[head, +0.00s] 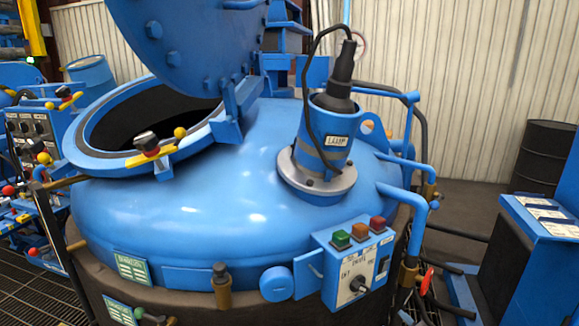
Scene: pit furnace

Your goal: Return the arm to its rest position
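Neither my left nor my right gripper shows in the head view, and I see no part of my arms that I can be sure of. The blue pit furnace (200,205) fills the middle. Its round hatch lid (185,40) stands raised, and the opening (140,115) below it is dark inside. A black-handled lamp (342,75) sits upright, slightly tilted, in the blue holder marked LAMP (325,150), with its black cable looping over to the left.
A control box (355,265) with green, orange and red buttons and a knob is on the furnace front. Blue pipes (412,210) run down its right side. A blue stand (545,220) and black drum (548,155) are at right. Valve panels (35,125) crowd the left.

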